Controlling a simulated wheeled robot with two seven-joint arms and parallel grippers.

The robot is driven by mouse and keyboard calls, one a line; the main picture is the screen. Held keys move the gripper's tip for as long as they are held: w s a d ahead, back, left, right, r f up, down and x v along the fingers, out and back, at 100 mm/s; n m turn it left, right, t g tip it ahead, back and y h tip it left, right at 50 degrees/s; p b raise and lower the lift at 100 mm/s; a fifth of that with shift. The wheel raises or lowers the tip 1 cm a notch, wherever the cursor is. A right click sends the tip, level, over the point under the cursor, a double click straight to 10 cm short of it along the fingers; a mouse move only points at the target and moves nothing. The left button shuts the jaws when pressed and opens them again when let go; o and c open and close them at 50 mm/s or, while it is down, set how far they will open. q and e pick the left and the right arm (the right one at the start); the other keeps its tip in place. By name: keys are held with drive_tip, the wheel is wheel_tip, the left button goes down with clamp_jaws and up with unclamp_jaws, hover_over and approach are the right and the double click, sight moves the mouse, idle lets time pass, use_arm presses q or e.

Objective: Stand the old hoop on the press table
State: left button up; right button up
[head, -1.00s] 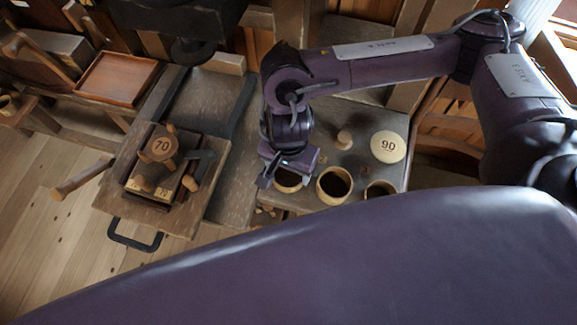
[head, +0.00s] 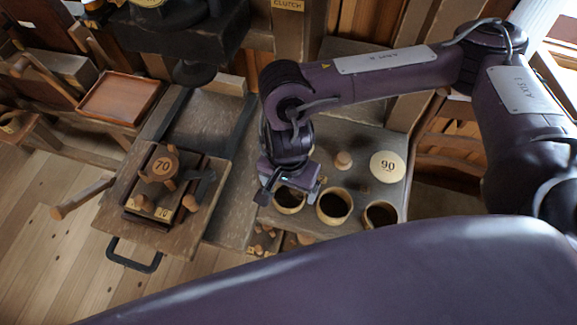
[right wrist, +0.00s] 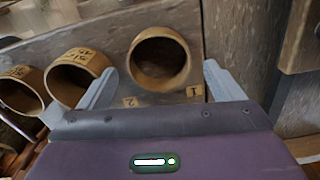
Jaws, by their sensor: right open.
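Three open wooden hoops stand in a row on the grey bench: the left hoop (head: 289,209), the middle hoop (head: 334,220) and the right hoop (head: 380,224). I cannot tell which is the old one. My right gripper (head: 289,197) is open above the left hoop. In the right wrist view the left hoop (right wrist: 160,84) lies between the fingers, apart from them; the middle hoop (right wrist: 75,86) and right hoop (right wrist: 20,103) carry dark writing. The press table (head: 200,115), a grey slab under the dark ram (head: 195,72), is bare on top. My left gripper is not in view.
A block marked 70 (head: 162,165) sits on a wooden board with a black handle (head: 133,260), left of the hoops. A round disc marked 90 (head: 388,167) and a wooden knob (head: 344,160) are behind the hoops. A wooden tray (head: 118,100) is at upper left.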

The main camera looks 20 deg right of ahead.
wheel_tip(320, 180, up, 10)
idle(0.4)
idle(0.5)
